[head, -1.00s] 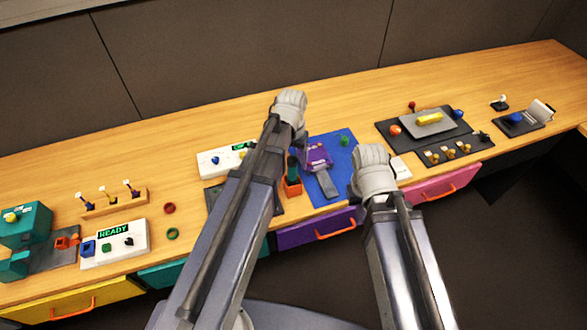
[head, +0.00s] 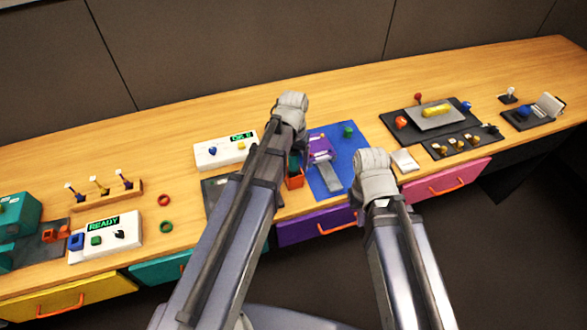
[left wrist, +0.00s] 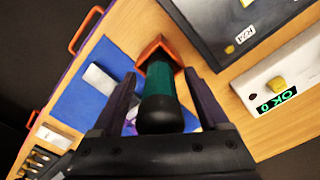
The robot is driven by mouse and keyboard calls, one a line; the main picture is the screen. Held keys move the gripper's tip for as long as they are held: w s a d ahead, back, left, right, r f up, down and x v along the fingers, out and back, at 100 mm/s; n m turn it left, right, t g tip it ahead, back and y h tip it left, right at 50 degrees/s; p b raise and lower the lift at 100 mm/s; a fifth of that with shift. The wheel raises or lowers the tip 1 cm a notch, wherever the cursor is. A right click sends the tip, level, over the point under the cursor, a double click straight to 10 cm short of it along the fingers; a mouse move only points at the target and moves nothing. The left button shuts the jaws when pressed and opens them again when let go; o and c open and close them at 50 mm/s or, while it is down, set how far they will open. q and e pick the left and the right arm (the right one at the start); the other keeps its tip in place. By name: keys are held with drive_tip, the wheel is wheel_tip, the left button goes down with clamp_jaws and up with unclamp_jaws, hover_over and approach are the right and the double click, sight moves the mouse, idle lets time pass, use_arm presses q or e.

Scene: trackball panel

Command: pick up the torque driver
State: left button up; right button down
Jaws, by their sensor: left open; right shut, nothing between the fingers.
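The torque driver, with a teal grip and a black end, stands in an orange holder (head: 294,183). In the left wrist view the driver (left wrist: 162,103) points toward the camera and its lower end is hidden in the holder (left wrist: 157,48). My left gripper (left wrist: 160,75) is open, with one finger on each side of the driver; I cannot tell whether either finger touches it. In the head view my left arm partly covers the driver (head: 294,162). My right gripper (head: 357,188) is shut and empty to the right of the blue mat, mostly hidden by its own arm.
A blue mat (head: 343,150) with a purple device (head: 319,145) lies right of the holder. A white panel (head: 210,155) with a lit display stands behind left. A dark plate (head: 215,190) lies left of the holder. The back of the bench is clear.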

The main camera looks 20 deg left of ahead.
use_arm(q)
drive_tip(key=shift+f, duration=0.6)
clamp_jaws()
